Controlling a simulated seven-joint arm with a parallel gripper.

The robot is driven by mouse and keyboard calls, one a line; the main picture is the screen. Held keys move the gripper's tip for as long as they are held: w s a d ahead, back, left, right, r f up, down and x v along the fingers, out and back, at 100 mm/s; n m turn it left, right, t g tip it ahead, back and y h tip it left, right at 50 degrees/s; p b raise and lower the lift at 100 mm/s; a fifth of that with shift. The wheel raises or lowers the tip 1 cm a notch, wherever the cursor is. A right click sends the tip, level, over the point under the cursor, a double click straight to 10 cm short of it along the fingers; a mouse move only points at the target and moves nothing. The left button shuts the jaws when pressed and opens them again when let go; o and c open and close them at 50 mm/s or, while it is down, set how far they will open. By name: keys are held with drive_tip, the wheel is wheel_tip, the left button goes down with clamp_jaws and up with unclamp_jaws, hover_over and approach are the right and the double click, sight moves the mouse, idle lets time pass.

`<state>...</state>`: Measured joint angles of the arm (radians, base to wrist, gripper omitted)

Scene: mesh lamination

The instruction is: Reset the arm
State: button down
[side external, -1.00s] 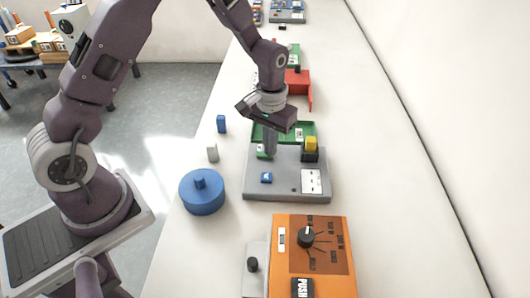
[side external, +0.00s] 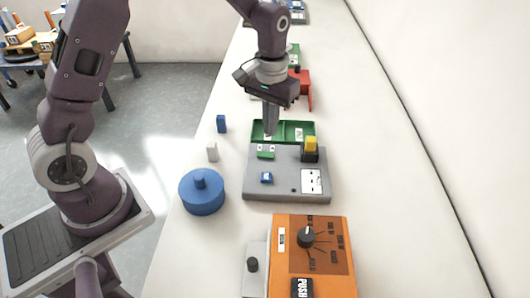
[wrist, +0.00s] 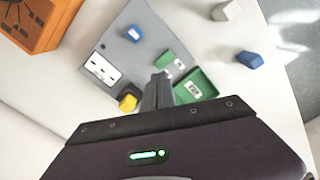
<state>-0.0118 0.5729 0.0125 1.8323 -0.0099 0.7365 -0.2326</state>
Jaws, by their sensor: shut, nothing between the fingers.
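My gripper (side external: 269,130) is shut and empty, pointing down above the green tray (side external: 291,124) at the back edge of the grey board. In the wrist view my gripper (wrist: 161,77) hangs over the board and the tray (wrist: 205,82). The grey board (side external: 257,187) carries a green block (side external: 265,152), a small blue block (side external: 266,178), a white labelled plate (side external: 311,181) and a yellow-topped black part (side external: 311,146). The yellow part also shows in the wrist view (wrist: 127,102).
A blue lidded round pot (side external: 202,195), a white block (side external: 212,152) and a blue block (side external: 221,124) stand left of the board. An orange box with a knob (side external: 330,255) is in front. A red part (side external: 301,88) stands behind. The table's right side is clear.

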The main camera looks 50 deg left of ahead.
drive_tip(key=s+r+t, duration=0.2)
drive_tip(key=s+r, duration=0.3)
drive_tip(key=r, duration=0.4)
drive_tip(key=s+r+m+t, duration=0.1)
drive_tip(key=s+r, duration=0.3)
drive_tip(key=s, duration=0.5)
drive_tip(key=s+r+m+t, duration=0.2)
drive_tip(key=s+r, duration=0.2)
drive_tip(key=s, duration=0.6)
drive_tip(key=shift+s+d+t, duration=0.2)
drive_tip(key=shift+d+t, duration=0.1)
drive_tip(key=shift+d, duration=0.1)
